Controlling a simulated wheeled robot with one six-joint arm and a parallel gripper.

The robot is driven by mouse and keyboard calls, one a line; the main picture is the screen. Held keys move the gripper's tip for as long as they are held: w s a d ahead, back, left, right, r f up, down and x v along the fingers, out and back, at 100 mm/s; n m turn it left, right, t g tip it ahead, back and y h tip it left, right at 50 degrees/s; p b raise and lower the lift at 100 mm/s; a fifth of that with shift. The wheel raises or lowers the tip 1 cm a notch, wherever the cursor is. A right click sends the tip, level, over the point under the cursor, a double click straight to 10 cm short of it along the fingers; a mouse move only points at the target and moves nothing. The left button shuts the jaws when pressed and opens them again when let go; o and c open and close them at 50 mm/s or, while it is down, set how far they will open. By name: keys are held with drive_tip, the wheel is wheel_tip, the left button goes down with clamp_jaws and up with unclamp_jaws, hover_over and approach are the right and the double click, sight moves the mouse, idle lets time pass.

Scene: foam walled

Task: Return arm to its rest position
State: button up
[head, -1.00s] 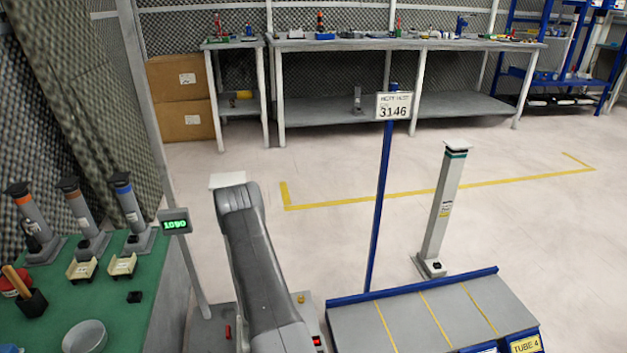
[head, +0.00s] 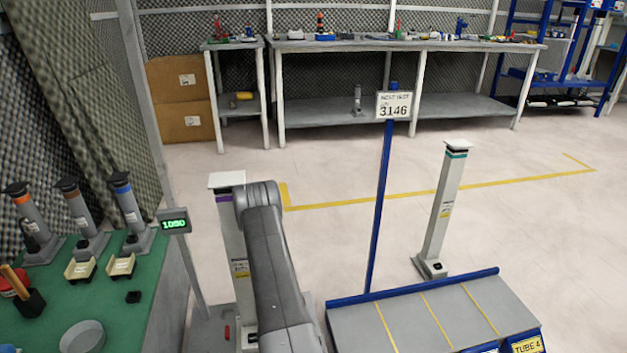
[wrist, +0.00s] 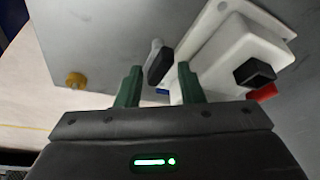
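My arm (head: 268,265) reaches out at the bottom centre of the head view, bent down at its far end. My gripper is hidden there. In the wrist view my gripper (wrist: 159,84) has its two green fingers apart with nothing held between them. Beyond the fingertips is a small black-and-white lever (wrist: 158,62), beside a white base with a black block (wrist: 255,73) and a red part (wrist: 263,93). A yellow knob (wrist: 76,79) sits on the grey plate to the left.
A post with a purple band (head: 233,243) stands just left of my arm, partly behind it. Left is a green bench (head: 112,300) with several tubes. A display (head: 174,222), a blue signpost (head: 378,215), a grey rack (head: 380,315) and a teal-banded post (head: 442,212) stand around. Open floor lies beyond.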

drive_tip(key=shift+d+n+g+y, duration=0.1)
drive_tip(key=shift+n+g+y, duration=0.2)
drive_tip(key=shift+n, duration=1)
drive_tip(key=shift+w+r+p, duration=0.1)
drive_tip(key=shift+r+p, duration=0.05)
drive_tip(key=shift+p, duration=0.15)
